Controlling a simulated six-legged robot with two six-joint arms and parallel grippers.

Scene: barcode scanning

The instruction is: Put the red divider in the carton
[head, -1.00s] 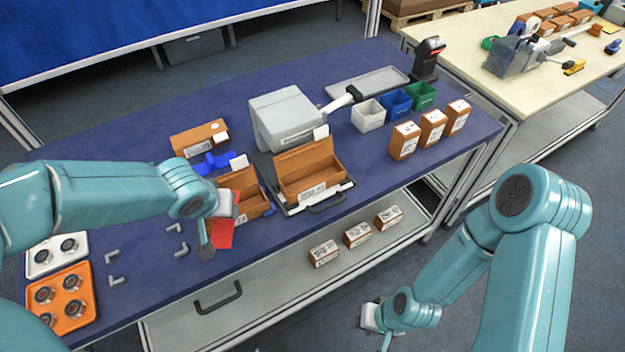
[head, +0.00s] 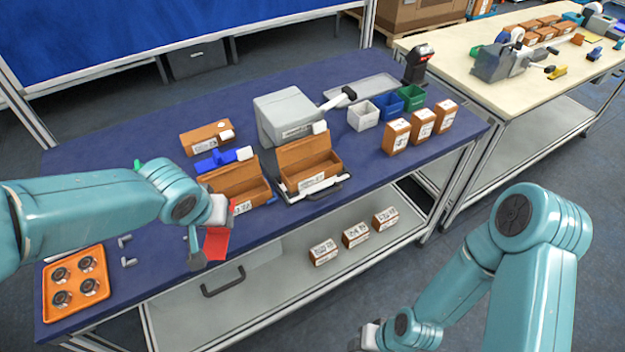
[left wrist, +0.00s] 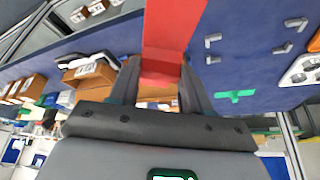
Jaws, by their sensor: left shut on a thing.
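My left gripper (head: 207,238) is shut on the red divider (head: 217,243), a flat red sheet. It holds the divider near the front edge of the blue table, in front of an open brown carton (head: 238,184). A second open carton (head: 308,160) stands to the right on a holder with a dark handle. In the left wrist view the fingers (left wrist: 160,76) pinch the divider (left wrist: 172,22), which extends up out of the frame. Both cartons are open and apart from the divider. My right gripper (head: 371,338) is low at the bottom, mostly hidden by its arm.
A blue holder (head: 222,160) and a closed brown box (head: 207,138) lie behind the left carton. A grey machine (head: 285,115), small bins (head: 389,104) and upright boxes (head: 422,125) stand farther right. An orange tray (head: 75,283) and grey elbow pieces lie left.

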